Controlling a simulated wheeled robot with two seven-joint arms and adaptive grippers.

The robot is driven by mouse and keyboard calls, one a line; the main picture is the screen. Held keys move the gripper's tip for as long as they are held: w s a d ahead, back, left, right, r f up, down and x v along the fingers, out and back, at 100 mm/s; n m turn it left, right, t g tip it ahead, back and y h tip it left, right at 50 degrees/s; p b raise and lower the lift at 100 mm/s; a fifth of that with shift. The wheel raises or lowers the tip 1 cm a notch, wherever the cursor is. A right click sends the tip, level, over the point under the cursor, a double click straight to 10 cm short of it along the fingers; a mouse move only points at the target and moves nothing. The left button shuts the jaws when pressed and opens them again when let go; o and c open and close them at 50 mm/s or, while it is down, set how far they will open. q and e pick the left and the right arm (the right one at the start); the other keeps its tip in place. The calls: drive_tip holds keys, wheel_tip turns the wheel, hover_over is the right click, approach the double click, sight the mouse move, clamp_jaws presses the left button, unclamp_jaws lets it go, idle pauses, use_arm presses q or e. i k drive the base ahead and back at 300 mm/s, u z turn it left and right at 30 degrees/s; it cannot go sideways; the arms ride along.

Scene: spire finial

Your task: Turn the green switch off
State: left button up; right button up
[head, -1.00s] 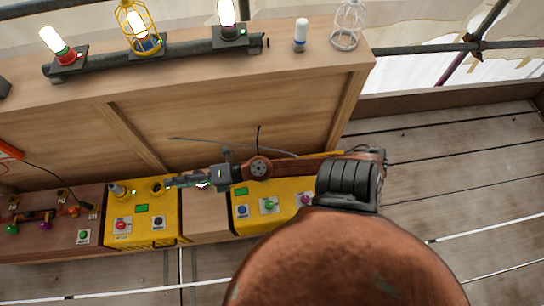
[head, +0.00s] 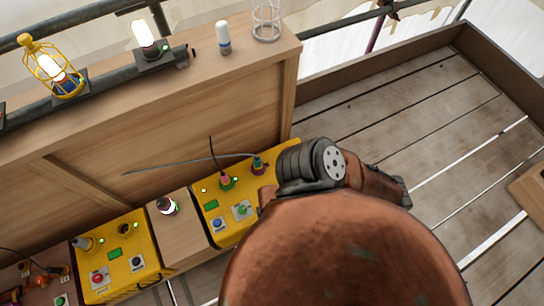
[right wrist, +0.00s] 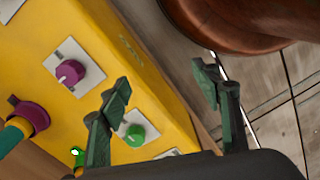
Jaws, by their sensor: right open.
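The green switch (head: 242,210) is a round green knob on a white plate on the right-hand yellow box (head: 228,234). In the right wrist view the green knob (right wrist: 135,134) is just beyond my left-hand finger, partly overlapped by it. My right gripper (right wrist: 165,102) is open and empty, with its fingers apart over the edge of the box and the floor. In the head view it is hidden behind my copper arm. A purple knob (right wrist: 70,73) is on the same box face. My left gripper is not in view.
A blue knob (head: 218,224) sits left of the green one. Plugs with cables (head: 227,181) stand on the box top. A second yellow box (head: 125,282) is at left, with a wooden block (head: 185,240) between. The wooden panel (head: 200,110) rises behind.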

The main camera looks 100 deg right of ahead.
sight(243, 209)
drive_tip(key=z, duration=0.25)
drive_tip(key=k, duration=0.45)
drive_tip(key=z, duration=0.7)
drive_tip(key=k, duration=1.25)
drive_tip(key=u, duration=1)
drive_tip(key=i, duration=0.95)
drive_tip(key=z, duration=0.65)
